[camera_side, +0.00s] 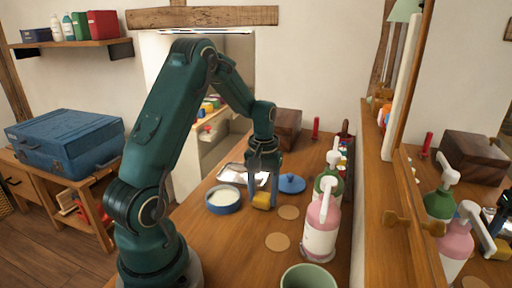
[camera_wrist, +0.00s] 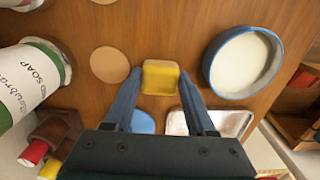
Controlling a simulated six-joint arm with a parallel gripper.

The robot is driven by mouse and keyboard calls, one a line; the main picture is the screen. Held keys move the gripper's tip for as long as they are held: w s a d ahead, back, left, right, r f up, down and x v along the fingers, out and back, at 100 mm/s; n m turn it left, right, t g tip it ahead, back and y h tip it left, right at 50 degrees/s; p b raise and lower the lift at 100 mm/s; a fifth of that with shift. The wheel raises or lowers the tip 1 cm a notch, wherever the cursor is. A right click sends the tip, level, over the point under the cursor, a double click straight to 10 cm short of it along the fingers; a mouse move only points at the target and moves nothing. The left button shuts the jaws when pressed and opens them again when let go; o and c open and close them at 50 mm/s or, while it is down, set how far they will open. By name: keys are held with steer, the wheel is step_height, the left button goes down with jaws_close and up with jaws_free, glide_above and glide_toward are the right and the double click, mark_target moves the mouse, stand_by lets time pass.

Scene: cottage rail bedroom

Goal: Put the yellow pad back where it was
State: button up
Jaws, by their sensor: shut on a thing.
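The yellow pad (camera_side: 262,201) is a small block between the fingertips of my gripper (camera_side: 263,190), low over the wooden table. In the wrist view the yellow pad (camera_wrist: 160,77) sits between the two blue fingers of my gripper (camera_wrist: 158,88), which are shut on it. I cannot tell whether the pad touches the table. A round tan disc (camera_side: 289,212) lies flat just right of the pad, and a second tan disc (camera_side: 277,242) lies nearer the front. One disc (camera_wrist: 110,64) shows left of the pad in the wrist view.
A blue tin with white contents (camera_side: 223,207) stands left of the pad; a blue lid (camera_side: 292,183) lies behind to the right. A silver tray (camera_side: 232,178) is behind. Pink (camera_side: 321,230) and green pump bottles stand right, with a green bowl (camera_side: 308,278) in front.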

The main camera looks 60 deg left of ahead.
mark_target(263, 196)
steer(key=shift+f, duration=0.15)
steer(key=o, duration=1.2)
step_height(263, 196, up, 11)
steer(key=s+d+r+m+t, duration=0.25)
steer(key=d+r+m, duration=0.2)
steer(key=d, duration=0.55)
steer(key=s+d+m+t, duration=0.3)
steer(key=s+d+m, duration=0.1)
steer(key=s+d, duration=0.3)
steer(key=shift+s+f, duration=0.3)
steer(key=shift+s, duration=0.35)
